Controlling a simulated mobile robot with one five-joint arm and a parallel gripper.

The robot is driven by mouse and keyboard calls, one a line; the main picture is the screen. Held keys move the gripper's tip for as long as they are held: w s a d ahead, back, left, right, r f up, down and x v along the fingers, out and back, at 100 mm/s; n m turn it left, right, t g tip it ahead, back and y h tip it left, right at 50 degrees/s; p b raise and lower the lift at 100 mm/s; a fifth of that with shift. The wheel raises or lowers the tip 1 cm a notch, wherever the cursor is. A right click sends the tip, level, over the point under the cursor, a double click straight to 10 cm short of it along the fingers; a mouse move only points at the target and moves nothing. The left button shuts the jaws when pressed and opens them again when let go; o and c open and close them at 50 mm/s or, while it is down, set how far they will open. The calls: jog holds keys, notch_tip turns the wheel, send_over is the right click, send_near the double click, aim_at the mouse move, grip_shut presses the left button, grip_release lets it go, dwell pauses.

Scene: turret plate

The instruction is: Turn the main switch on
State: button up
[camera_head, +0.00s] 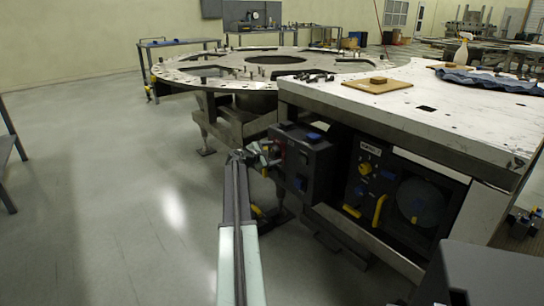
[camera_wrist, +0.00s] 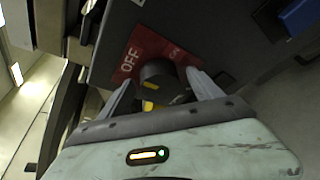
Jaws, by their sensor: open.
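The main switch (camera_wrist: 160,80) is a dark round knob with a yellow mark on a red plate (camera_wrist: 134,50) lettered OFF and ON. It sits on a dark box (camera_head: 306,158) fixed under the near table's left corner. My gripper (camera_wrist: 160,92) is open in the wrist view, with one pale finger on each side of the knob. I cannot tell whether the fingers touch it. In the head view my gripper (camera_head: 262,156) is at the box's left face, and the knob is hard to make out there.
A white-topped table (camera_head: 440,118) stands above the box. A dark panel (camera_head: 400,190) with yellow handles is to the box's right. A large round turret plate (camera_head: 230,68) stands behind. The floor (camera_head: 110,180) at left is clear.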

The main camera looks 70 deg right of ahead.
jog(key=c, duration=1.4)
jog(key=shift+f, duration=0.1)
jog(key=shift+o, duration=0.2)
jog(key=m+b, duration=0.1)
jog(key=m+h+b, duration=0.1)
jog(key=m+b, duration=0.1)
jog(key=shift+s+a+f+t, duration=0.1)
jog(key=shift+s+f+t, duration=0.05)
jog(key=shift+f+t, duration=0.2)
jog(key=m+h+b, duration=0.2)
jog(key=m+b, duration=0.1)
jog(key=m, duration=0.1)
jog(key=shift+f+b, duration=0.1)
jog(key=shift+b, duration=0.25)
jog(key=m+h+b, duration=0.1)
jog(key=m+b, duration=0.3)
jog(key=m, duration=0.1)
jog(key=shift+f+h, duration=0.1)
jog(key=shift+h, duration=0.3)
jog(key=shift+m+g+h+b, duration=0.3)
jog(key=shift+m+g+b, duration=0.35)
jog(key=shift+m, duration=0.55)
jog(key=shift+m+g+h+b, duration=0.35)
jog(key=shift+m+b, duration=0.35)
jog(key=shift+m, duration=0.5)
jog(key=shift+m+g, duration=0.25)
jog(key=shift+m, duration=0.05)
